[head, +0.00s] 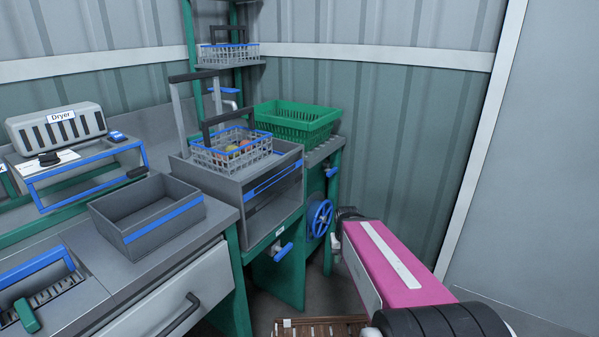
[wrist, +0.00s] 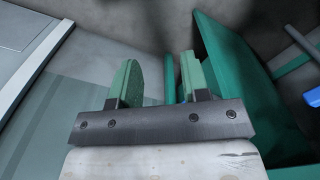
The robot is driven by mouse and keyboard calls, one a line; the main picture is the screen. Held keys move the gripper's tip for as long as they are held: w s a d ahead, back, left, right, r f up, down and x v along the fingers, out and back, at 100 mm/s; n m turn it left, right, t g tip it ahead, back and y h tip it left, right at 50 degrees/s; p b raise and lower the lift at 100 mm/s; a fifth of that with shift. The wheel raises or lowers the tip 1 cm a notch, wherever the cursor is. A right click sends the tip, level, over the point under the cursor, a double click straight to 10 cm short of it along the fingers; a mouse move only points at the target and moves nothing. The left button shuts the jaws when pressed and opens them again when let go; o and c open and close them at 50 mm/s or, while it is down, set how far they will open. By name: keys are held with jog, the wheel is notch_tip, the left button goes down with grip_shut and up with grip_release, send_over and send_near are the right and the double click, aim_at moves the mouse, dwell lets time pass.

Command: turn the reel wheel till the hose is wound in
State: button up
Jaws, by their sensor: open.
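A blue spoked wheel (head: 319,218) stands upright on the side of the green bench frame, in the middle of the head view. No hose can be made out in either view. My gripper shows in the wrist view (wrist: 159,70) with its two green fingers apart and nothing held between them. In the head view the pink arm ends just right of the wheel, and its fingers are mostly hidden there. A blue part (wrist: 314,97) at the right edge of the wrist view is cut off; I cannot tell if it is the wheel.
A blue-handled valve (head: 282,251) sits left of the wheel. Above are a green crate (head: 296,122) and a wire basket of produce (head: 232,151). A grey bin (head: 148,216) stands on the left counter. A wooden slatted piece (head: 318,327) lies low in front.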

jog(key=w+a+f+m+y, duration=0.3)
jog(key=w+a+f+y, duration=0.15)
jog(key=f+y, duration=0.2)
jog(key=m+t+y, duration=1)
jog(key=m+t, duration=0.1)
jog(key=t, duration=0.1)
send_near(318, 235)
jog(key=x, duration=0.9)
jog(key=shift+w+f, duration=0.15)
jog(key=shift+w, duration=0.05)
jog(key=shift+c, duration=0.2)
grip_shut()
